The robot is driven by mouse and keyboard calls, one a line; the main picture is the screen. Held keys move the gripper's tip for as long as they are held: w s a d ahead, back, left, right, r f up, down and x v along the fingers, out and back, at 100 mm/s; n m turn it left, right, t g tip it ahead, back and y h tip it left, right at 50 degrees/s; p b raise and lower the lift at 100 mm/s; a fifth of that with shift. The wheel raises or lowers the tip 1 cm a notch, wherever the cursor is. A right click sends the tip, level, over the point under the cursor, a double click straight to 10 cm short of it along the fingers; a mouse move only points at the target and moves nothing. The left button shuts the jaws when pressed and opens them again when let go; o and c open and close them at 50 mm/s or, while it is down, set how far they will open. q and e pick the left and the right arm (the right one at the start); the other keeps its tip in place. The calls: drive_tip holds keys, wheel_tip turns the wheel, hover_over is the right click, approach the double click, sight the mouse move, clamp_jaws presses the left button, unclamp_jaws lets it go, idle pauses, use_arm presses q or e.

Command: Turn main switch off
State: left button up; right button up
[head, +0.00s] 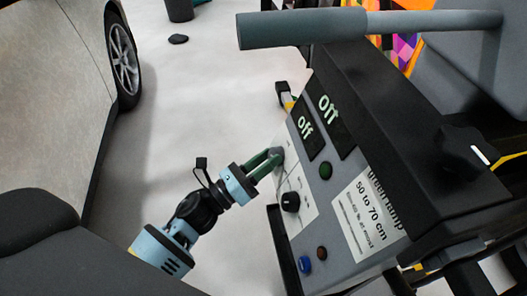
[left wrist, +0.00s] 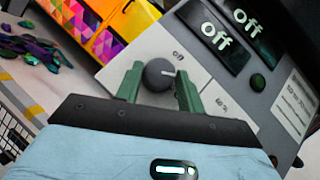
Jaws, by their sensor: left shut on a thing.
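The grey control panel (head: 340,190) stands tilted at the right of the head view. Its upper round knob (head: 278,154) is the grey-black knob (left wrist: 158,75) in the left wrist view, with a white mark pointing right. An "off" label (left wrist: 179,55) is printed just above it. My left gripper (head: 270,160) has its green fingers on both sides of this knob, shut on it; the fingers also show in the left wrist view (left wrist: 157,84). Two dark displays (head: 308,135) (head: 328,108) both read "off". My right gripper is not in view.
A second black knob (head: 290,201) sits lower on the panel, with a green button (head: 325,170), a blue button (head: 305,264) and a dark red button (head: 321,253). A thick grey bar (head: 370,27) crosses above. A car (head: 60,85) stands at left; pale floor lies between.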

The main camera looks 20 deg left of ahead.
use_arm(q)
drive_tip(key=n+y+p, duration=0.2)
drive_tip(key=p, duration=0.1)
drive_tip(key=r+n+y+p, duration=0.1)
drive_tip(key=n+y+p, duration=0.1)
drive_tip(key=n+p, duration=0.1)
drive_tip(key=r+n+y+p, duration=0.1)
drive_tip(key=n+y+p, duration=0.1)
drive_tip(key=n+p, duration=0.1)
drive_tip(key=shift+s+d+y, duration=0.1)
drive_tip(key=shift+d+y, duration=0.2)
drive_tip(key=shift+c, duration=0.2)
drive_tip(key=n+g+y+p, duration=0.1)
drive_tip(key=n+p, duration=0.1)
drive_tip(key=n+g+y+p, duration=0.1)
drive_tip(key=n+p, duration=0.1)
drive_tip(key=p, duration=0.1)
drive_tip(key=shift+d+r, duration=0.1)
drive_tip(key=shift+f+n+g+y+p, duration=0.35)
drive_tip(key=shift+n+g+p, duration=0.2)
drive_tip(key=shift+p, duration=0.5)
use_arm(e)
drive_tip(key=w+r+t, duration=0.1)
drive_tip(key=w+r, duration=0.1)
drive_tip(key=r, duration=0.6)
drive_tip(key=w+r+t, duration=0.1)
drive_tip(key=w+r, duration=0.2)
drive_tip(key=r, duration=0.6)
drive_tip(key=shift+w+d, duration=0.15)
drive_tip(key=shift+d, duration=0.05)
